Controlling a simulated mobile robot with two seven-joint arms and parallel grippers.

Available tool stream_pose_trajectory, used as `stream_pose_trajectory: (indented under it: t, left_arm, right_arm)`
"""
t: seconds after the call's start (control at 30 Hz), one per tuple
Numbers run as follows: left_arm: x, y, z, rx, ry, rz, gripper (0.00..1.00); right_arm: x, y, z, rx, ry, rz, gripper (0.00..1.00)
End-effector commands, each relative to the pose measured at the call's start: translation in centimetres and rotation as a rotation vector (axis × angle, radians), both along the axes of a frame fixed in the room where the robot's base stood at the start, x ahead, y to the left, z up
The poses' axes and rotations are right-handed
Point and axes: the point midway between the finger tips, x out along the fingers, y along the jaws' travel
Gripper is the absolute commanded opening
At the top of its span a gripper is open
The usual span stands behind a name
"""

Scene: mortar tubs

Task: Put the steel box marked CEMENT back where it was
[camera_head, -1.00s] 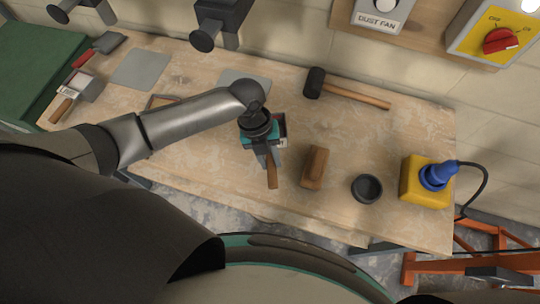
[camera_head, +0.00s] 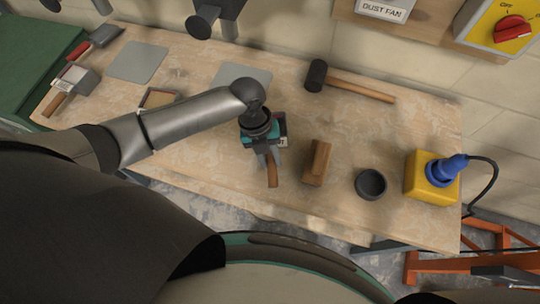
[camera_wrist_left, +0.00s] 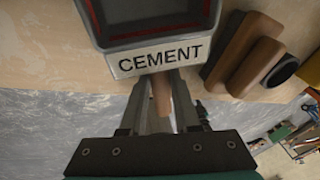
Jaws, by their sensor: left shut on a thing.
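The steel box marked CEMENT (camera_wrist_left: 160,57) fills the top of the left wrist view, its black lettering on a pale label. In the head view a part of the box (camera_head: 283,129) shows beside and under my left gripper (camera_head: 266,152). In the wrist view the gripper (camera_wrist_left: 158,88) is shut on the box's wooden handle, which also shows in the head view (camera_head: 272,175). My wrist hides most of the box from above, and I cannot tell whether it touches the bench. My right gripper is out of view.
Two grey mats (camera_head: 137,62) (camera_head: 243,76) lie bare on the bench (camera_head: 215,165). Another wooden-handled box (camera_head: 80,78) stands at the left. A wooden-edged object (camera_head: 158,98), mallet (camera_head: 345,85), wooden block (camera_head: 317,162), black cup (camera_head: 370,184) and yellow box (camera_head: 424,182) surround my gripper.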

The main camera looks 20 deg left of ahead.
Motion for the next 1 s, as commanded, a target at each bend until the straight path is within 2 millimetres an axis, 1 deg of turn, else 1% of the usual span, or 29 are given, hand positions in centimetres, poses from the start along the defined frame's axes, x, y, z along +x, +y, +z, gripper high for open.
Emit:
stream_pose_trajectory:
  t: [0.4, 0.43, 0.7, 0.73, 1.0]
  left_arm:
    - [0.06, -0.05, -0.87, -0.002, -0.002, 0.0, 0.0]
    - [0.06, -0.06, -0.8, -0.002, -0.002, 0.0, 0.34]
    - [0.04, -0.03, -0.78, -0.001, -0.001, -0.001, 0.64]
    - [0.04, -0.03, -0.78, -0.001, -0.001, 0.0, 0.65]
    - [0.02, 0.06, -0.65, 0.001, 0.0, 0.0, 0.65]
  right_arm:
    - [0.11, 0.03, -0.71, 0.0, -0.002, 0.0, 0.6]
    - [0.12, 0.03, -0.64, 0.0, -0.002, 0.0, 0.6]
    - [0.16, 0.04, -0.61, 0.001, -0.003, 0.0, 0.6]
    - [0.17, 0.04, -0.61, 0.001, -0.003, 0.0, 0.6]
    - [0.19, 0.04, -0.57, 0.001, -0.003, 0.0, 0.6]
